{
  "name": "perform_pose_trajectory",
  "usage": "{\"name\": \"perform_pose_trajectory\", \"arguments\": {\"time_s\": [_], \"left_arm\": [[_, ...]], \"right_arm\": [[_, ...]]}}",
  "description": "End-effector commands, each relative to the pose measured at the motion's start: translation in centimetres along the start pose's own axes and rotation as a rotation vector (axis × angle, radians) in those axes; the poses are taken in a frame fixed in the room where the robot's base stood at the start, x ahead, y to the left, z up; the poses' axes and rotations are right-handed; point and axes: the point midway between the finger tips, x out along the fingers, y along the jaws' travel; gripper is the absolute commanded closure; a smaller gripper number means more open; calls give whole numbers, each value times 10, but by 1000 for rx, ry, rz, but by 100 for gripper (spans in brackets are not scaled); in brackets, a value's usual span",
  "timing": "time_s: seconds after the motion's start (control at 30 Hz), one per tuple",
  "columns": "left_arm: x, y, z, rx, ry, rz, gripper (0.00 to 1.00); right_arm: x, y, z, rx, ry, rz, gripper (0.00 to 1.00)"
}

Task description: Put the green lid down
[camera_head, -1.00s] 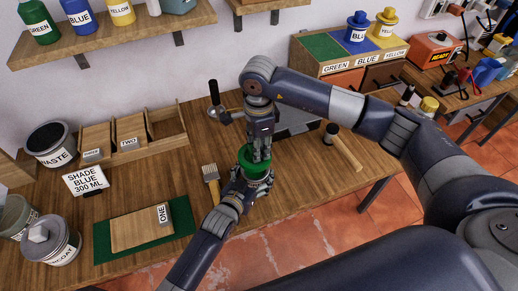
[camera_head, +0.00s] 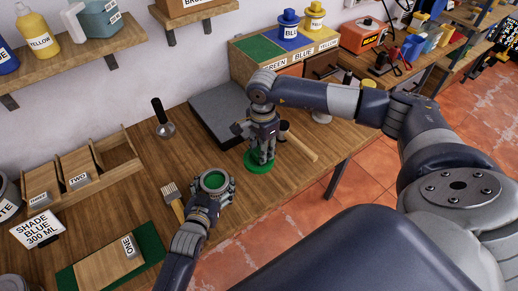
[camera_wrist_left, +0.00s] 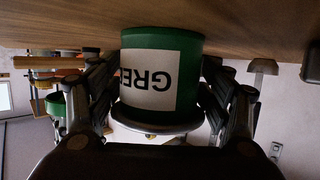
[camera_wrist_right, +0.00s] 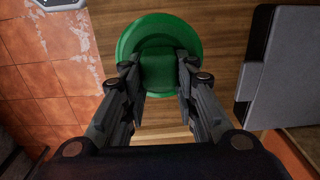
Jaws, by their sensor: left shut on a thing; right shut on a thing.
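The green lid (camera_head: 257,166) is at the front right part of the table in the head view, low at the tabletop. My right gripper (camera_head: 262,150) points down and is shut on its raised middle. The lid also shows in the right wrist view (camera_wrist_right: 160,40), with the fingers on both sides of its knob; whether it touches the wood is hard to tell. My left gripper (camera_head: 213,187) is shut around the green tin, whose open top shows green paint (camera_head: 212,181). In the left wrist view the tin (camera_wrist_left: 185,70) appears upside down with part of its GREEN label visible.
A grey flat device (camera_head: 225,115) lies behind the lid, and a mallet (camera_head: 298,143) lies to its right. A brush (camera_head: 173,200) lies left of the tin. The table's front edge (camera_head: 290,190) is close to the lid. Bare wood lies between tin and lid.

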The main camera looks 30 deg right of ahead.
Motion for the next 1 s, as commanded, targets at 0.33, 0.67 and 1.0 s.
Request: {"name": "perform_pose_trajectory", "arguments": {"time_s": [0.33,0.67,1.0], "left_arm": [[-1,0,10,-2,-21,-1,66],[-1,0,10,-4,-21,-1,66],[-1,0,10,-4,-21,-1,66]], "right_arm": [[48,0,1,0,0,2,100],[82,0,1,-1,0,1,100],[86,0,1,0,0,1,70]]}}
